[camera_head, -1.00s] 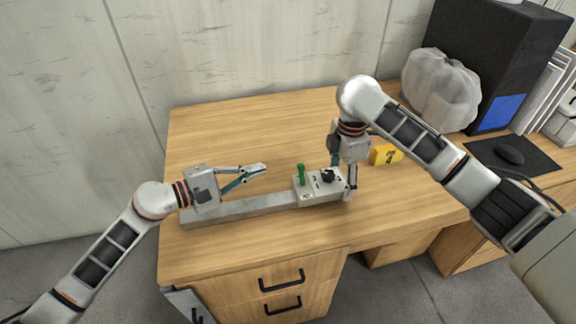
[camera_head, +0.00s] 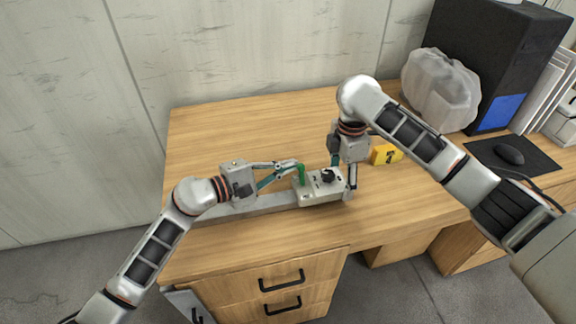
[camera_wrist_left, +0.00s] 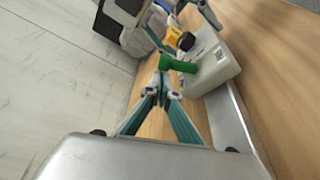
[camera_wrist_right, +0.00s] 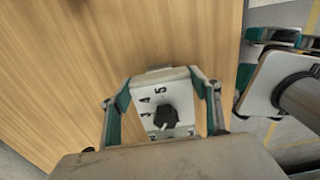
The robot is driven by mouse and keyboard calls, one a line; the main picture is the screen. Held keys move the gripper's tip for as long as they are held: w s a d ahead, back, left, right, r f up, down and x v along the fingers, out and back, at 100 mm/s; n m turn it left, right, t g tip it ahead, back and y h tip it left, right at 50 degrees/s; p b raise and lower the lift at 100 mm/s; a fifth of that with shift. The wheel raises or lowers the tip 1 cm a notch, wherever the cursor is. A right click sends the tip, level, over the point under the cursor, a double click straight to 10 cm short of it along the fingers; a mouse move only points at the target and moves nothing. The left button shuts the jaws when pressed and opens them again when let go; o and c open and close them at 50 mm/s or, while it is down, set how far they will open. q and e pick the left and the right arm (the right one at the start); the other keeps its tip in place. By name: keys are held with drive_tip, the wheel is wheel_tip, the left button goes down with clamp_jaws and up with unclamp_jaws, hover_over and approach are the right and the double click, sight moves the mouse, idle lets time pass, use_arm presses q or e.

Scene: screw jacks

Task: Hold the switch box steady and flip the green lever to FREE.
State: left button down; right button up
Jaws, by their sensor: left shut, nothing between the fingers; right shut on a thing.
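The switch box (camera_head: 318,192) is a pale grey box at the right end of a grey metal bar on the desk. It carries a green lever (camera_head: 301,174) and a black knob (camera_head: 327,176). My right gripper (camera_head: 345,186) is shut on the box's right end; in the right wrist view its fingers flank the box (camera_wrist_right: 160,95) around the numbered black knob (camera_wrist_right: 165,117). My left gripper (camera_head: 298,165) is shut and empty, its tips at the green lever's upper part. In the left wrist view the closed tips (camera_wrist_left: 163,83) are close to or touching the lever (camera_wrist_left: 178,65).
A yellow numbered block (camera_head: 386,154) lies right of my right gripper. A wrapped translucent bundle (camera_head: 440,88), a black computer case (camera_head: 500,60) and a mouse (camera_head: 510,155) are further right. The desk's left and back (camera_head: 230,130) are clear.

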sight(298, 166)
use_arm(q)
drive_tip(key=shift+s+d+r+m, duration=0.1)
drive_tip(key=shift+s+r+m, duration=0.25)
drive_tip(key=shift+m, duration=0.25)
idle(0.5)
drive_tip(key=shift+s+d+r+t, duration=0.2)
drive_tip(key=shift+s+t, duration=0.1)
drive_tip(key=shift+s, duration=0.2)
drive_tip(key=shift+s+d+r+m, duration=0.15)
drive_tip(key=shift+s+r+m, duration=0.05)
drive_tip(key=shift+s+m, duration=0.35)
drive_tip(key=shift+w, duration=0.1)
drive_tip(key=shift+w+a+r, duration=0.2)
drive_tip(key=shift+w, duration=0.25)
drive_tip(key=s+a, duration=0.1)
drive_tip(key=a, duration=0.2)
drive_tip(key=s+a, duration=0.1)
drive_tip(key=a, duration=0.2)
drive_tip(key=s+a, duration=0.1)
drive_tip(key=a, duration=0.2)
drive_tip(key=shift+s, duration=0.1)
drive_tip(key=shift+d, duration=0.1)
